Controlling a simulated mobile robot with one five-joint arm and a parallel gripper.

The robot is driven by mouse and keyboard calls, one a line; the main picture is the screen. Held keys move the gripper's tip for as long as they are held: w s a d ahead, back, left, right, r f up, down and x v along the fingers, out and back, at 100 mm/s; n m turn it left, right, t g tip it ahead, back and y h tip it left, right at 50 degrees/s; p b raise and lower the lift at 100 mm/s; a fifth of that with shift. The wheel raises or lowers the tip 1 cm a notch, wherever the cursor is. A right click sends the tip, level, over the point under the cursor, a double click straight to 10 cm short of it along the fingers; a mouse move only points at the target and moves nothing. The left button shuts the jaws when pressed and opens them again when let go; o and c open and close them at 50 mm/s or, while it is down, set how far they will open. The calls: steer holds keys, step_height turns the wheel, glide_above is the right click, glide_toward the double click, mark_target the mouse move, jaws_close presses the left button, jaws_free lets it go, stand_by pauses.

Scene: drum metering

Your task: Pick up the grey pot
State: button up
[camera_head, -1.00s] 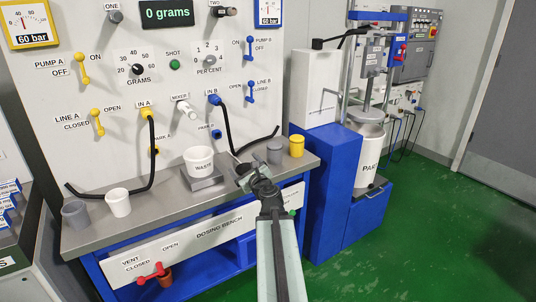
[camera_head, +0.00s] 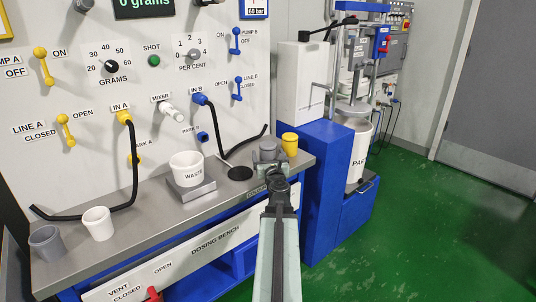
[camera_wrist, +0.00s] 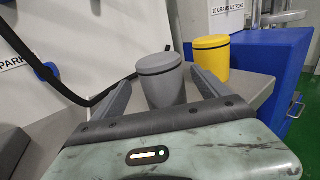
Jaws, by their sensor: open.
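A grey pot (camera_wrist: 163,82) with a dark rim line stands upright on the right end of the bench. In the wrist view it shows between and just beyond the two fingers of my gripper (camera_wrist: 162,90), which is open and empty. In the head view my gripper (camera_head: 268,166) is in front of that grey pot (camera_head: 268,148) and hides its lower part. Another grey pot (camera_head: 46,244) stands at the bench's left end, far from my gripper.
A yellow pot (camera_head: 290,144) stands close to the right of the near grey pot. A white waste pot (camera_head: 187,168) sits on a scale to the left, with a dark round disc (camera_head: 236,173) between. A white cup (camera_head: 98,223) is beside the left grey pot. A black hose (camera_head: 240,147) runs behind.

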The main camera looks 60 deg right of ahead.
steer(key=x, duration=0.6)
steer(key=shift+s+d+f, duration=0.1)
steer(key=shift+d+f, duration=0.05)
steer(key=shift+f, duration=0.05)
steer(key=c, duration=1.7)
steer(key=shift+r, duration=0.15)
